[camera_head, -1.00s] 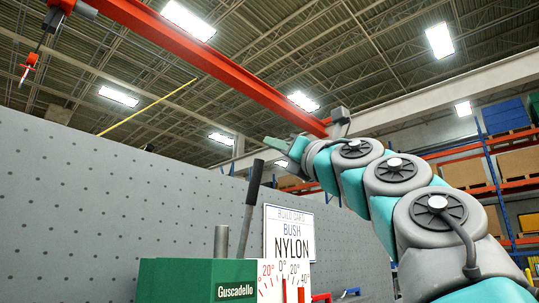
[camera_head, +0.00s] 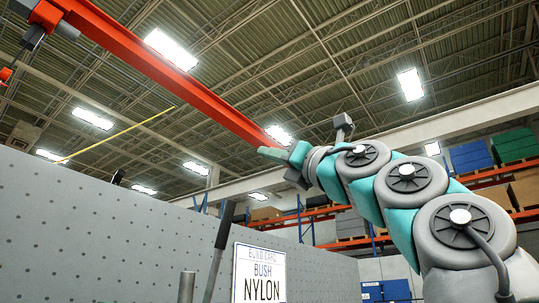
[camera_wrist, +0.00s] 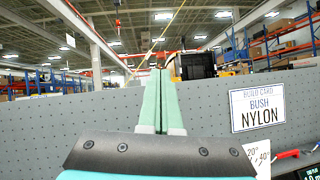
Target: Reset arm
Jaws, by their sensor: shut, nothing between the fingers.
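My arm rises from the lower right in the head view, with grey joint caps and teal links, and reaches left and up. My gripper (camera_head: 270,152) is at its end, raised in front of the ceiling and the far racking. In the wrist view my gripper (camera_wrist: 160,75) shows two long pale-green fingers lying side by side, shut and empty. They point over the top of the grey perforated panel. Nothing touches the fingers.
A grey perforated panel (camera_head: 90,225) spans the left. A "BUSH NYLON" build card (camera_head: 258,274) and a dark lever (camera_head: 219,250) stand before it. A red overhead beam (camera_head: 170,75) crosses above. Loaded racking (camera_head: 500,170) stands behind at right. A red-handled tool (camera_wrist: 286,154) shows in the wrist view.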

